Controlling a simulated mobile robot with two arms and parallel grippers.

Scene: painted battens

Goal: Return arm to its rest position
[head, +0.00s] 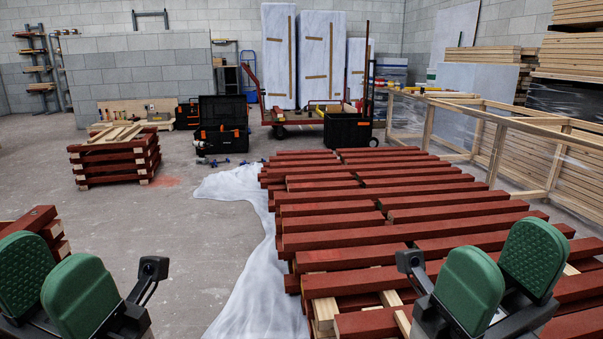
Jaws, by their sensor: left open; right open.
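My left gripper (52,287) is at the lower left corner, its two green finger pads apart with nothing between them. My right gripper (502,277) is at the lower right, its green pads also apart and empty. It shows in front of the near right part of the wide layer of red painted battens (375,198). These battens lie side by side over bare wooden pieces (326,312). Another red batten stack (30,228) shows just behind my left gripper. I cannot tell how high either gripper is above the battens.
A white sheet (247,235) lies on the floor left of the battens. A smaller batten stack (115,162) stands at the left. Black toolboxes (222,125) and a red cart (310,118) stand behind. A wooden frame (490,140) lines the right. The floor (150,228) between is mostly clear.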

